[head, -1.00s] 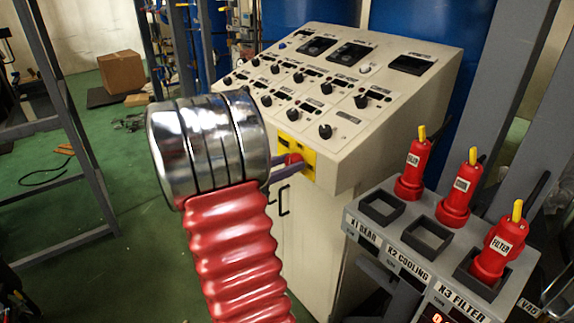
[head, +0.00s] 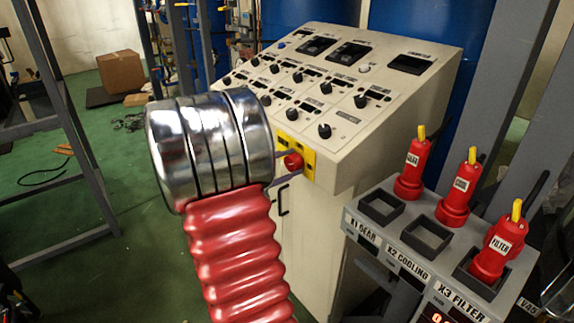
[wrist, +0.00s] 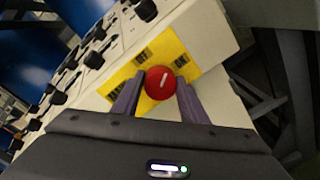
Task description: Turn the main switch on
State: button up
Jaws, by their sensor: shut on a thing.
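The main switch is a round red knob (head: 293,161) with a pale line across its face. It sits on a yellow plate (head: 309,161) at the front edge of the beige control console (head: 345,110). In the wrist view the red knob (wrist: 161,83) lies between the two purple fingers, in front of the yellow plate (wrist: 178,50). My gripper (wrist: 160,88) is shut on the knob, one finger on each side. In the head view my red and silver arm hides most of the gripper, and only the purple fingers (head: 285,170) show beside the knob.
The console's sloped top carries several black knobs (head: 325,131). At the right, a grey stand (head: 405,240) holds several red plugs (head: 455,195) in or beside square sockets.

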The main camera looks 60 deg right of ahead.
jog(key=m, duration=0.6)
jog(key=shift+s+a+f, duration=0.1)
jog(key=shift+s+f, duration=0.05)
jog(key=shift+f, duration=0.05)
dwell(0.4)
jog(key=o, duration=1)
jog(key=shift+o, duration=0.2)
jog(key=shift+r, duration=0.1)
jog(key=v, duration=1.4)
